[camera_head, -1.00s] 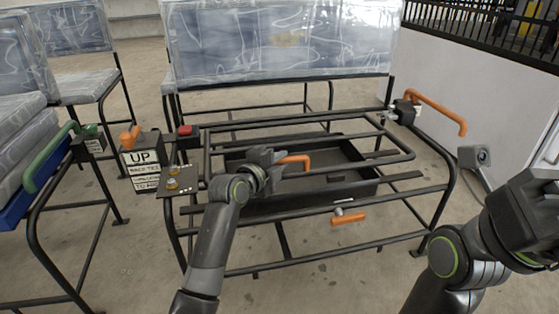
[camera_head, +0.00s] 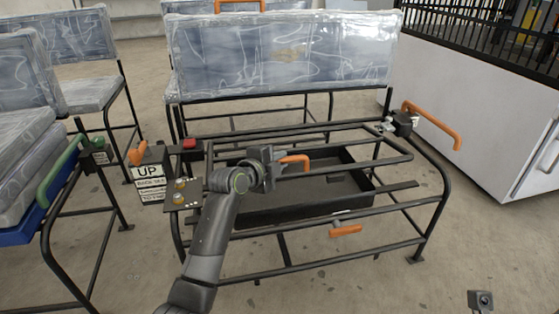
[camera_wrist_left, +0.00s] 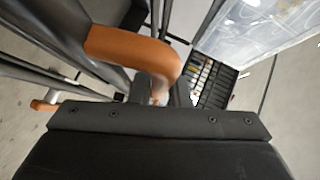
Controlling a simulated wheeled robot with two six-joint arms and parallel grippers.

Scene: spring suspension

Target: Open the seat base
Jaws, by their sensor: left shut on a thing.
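The seat base is a black tubular frame (camera_head: 300,260) with an inner hinged-looking rack of bars (camera_head: 375,141) over a black tray (camera_head: 330,206). An orange handle (camera_head: 294,160) is at the rack's middle. My left gripper (camera_head: 268,166) is shut on this handle, whose free end sticks out to the right. A second orange handle (camera_head: 346,230) hangs at the front bar, and another (camera_head: 432,124) is at the right rear corner.
A plastic-wrapped backrest (camera_head: 280,55) stands behind the frame. A plate with knobs (camera_head: 182,193), an UP sign box (camera_head: 150,178) and a red button (camera_head: 189,143) are at the left. Another bench with a green handle (camera_head: 60,170) stands further left. A white wall (camera_head: 480,120) bounds the right.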

